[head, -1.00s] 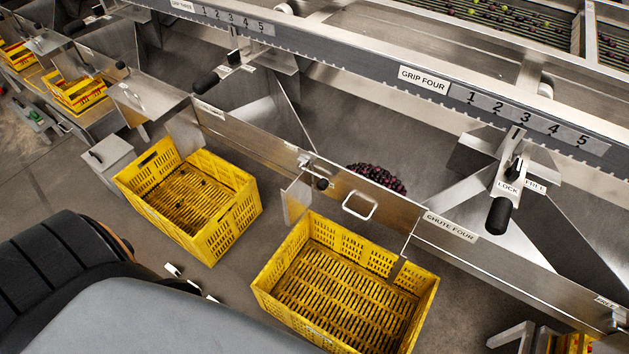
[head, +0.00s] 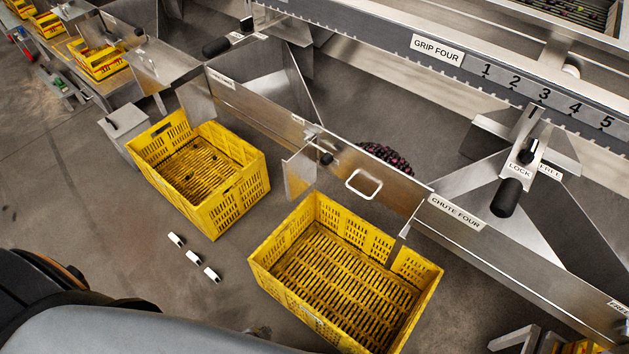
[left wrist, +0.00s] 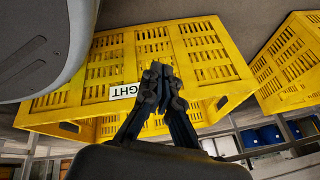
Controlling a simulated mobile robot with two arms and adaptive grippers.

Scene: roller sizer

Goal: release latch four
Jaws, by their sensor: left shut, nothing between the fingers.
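In the head view, chute four has a metal gate with a pale handle (head: 363,184) and a small black-knobbed latch (head: 326,158) at its left end. A black-handled lever (head: 508,197) stands at the LOCK/FREE plate under GRIP FOUR, its grip beside the LOCK mark. I cannot tell which of the two is latch four. My left gripper (left wrist: 160,78) is shut and empty in the left wrist view, in front of a yellow crate (left wrist: 215,45). It touches neither the latch nor the lever. In the head view only an unclear dark bit shows low in the middle. My right gripper is not in view.
An empty yellow crate (head: 262,270) stands below the chute four gate. Another yellow crate (head: 228,224) stands to its left. Dark round fruit (head: 385,157) lies behind the gate. Three small white pieces (head: 194,257) lie on the otherwise clear floor at left.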

